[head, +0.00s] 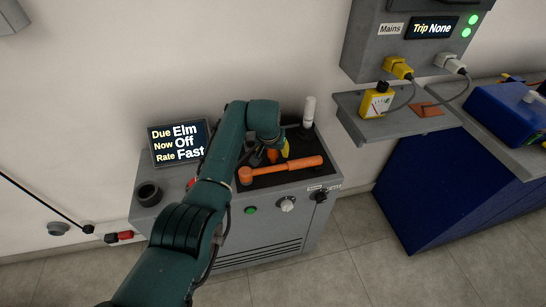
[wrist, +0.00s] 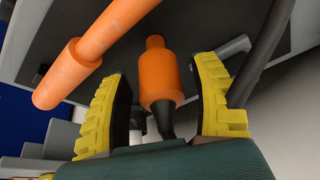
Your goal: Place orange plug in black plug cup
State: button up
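The orange plug (wrist: 161,78) shows in the wrist view between the two yellow fingers of my gripper (wrist: 162,72). Its black tail points back toward the gripper's palm. The fingers are apart, with a narrow gap visible on each side of the plug. In the head view my gripper (head: 284,150) is over the dark top of the grey cart, and the plug (head: 272,155) is mostly hidden by the arm. A black cup (head: 149,193), which looks like the plug cup, stands on the cart's left end. It appears empty.
An orange mallet (head: 282,169) lies along the cart's front edge, close to my gripper; it also shows in the wrist view (wrist: 90,55). A white-topped cylinder (head: 309,112) stands behind. A display (head: 179,142) stands at the back left. A grey shelf (head: 395,122) is to the right.

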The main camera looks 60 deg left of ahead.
grip_shut()
notch_tip(320, 180, up, 10)
jog(key=p, duration=0.4)
